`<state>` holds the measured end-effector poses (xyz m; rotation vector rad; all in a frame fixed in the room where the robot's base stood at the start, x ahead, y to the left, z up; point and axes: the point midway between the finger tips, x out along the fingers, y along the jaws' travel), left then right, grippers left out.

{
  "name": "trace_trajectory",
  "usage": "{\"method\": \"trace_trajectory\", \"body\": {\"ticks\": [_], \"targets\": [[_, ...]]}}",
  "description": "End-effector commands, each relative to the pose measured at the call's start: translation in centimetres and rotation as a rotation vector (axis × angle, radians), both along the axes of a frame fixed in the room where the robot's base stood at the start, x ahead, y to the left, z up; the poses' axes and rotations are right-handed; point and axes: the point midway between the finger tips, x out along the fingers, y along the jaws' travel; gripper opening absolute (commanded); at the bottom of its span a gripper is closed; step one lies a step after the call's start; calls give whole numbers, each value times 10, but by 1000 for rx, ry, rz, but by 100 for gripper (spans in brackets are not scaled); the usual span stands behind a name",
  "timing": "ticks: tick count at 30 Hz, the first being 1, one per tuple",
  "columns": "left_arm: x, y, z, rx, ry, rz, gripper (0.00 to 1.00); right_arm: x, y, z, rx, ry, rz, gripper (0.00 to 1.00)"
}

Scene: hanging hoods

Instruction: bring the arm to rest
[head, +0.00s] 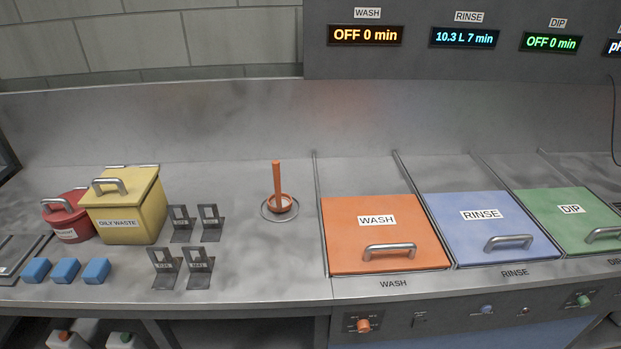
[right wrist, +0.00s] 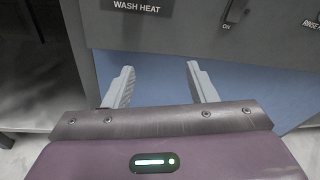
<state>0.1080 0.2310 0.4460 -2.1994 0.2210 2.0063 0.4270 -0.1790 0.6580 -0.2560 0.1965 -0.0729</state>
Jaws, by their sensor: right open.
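My right gripper (right wrist: 160,88) shows in the right wrist view, with its two grey fingers apart and nothing between them. It is in front of the lower cabinet panel (right wrist: 150,65), below the WASH HEAT label (right wrist: 143,7) and a switch. I cannot tell whether the fingers touch the panel. Neither arm shows in the head view, and my left gripper is in no view.
The counter holds orange WASH (head: 350,250), blue RINSE (head: 460,235) and green DIP (head: 570,220) lids, all shut. An orange-handled tool (head: 278,185) stands in a dish. A yellow oily waste bin (head: 125,205), a red bin (head: 66,218) and blue blocks (head: 66,270) are left.

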Motion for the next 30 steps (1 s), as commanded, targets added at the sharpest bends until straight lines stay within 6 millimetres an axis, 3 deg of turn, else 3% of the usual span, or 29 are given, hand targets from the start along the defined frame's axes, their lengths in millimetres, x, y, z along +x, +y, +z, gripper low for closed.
{"method": "trace_trajectory", "body": {"ticks": [1, 6, 15, 21, 24, 30], "targets": [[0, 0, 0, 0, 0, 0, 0, -14, -11, -22, 158, 66, -72, 52], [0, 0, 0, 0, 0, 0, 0, -65, -37, -91, 720, 238, -394, 52], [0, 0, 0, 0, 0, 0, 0, -185, -58, -178, 1564, 293, -1203, 52], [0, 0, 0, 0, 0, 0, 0, -266, -57, -205, 1931, 118, -1819, 52], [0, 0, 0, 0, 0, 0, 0, -293, -55, -210, 2024, 5, -2055, 52], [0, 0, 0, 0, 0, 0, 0, -319, -51, -212, 2086, -137, -2288, 52]]}}
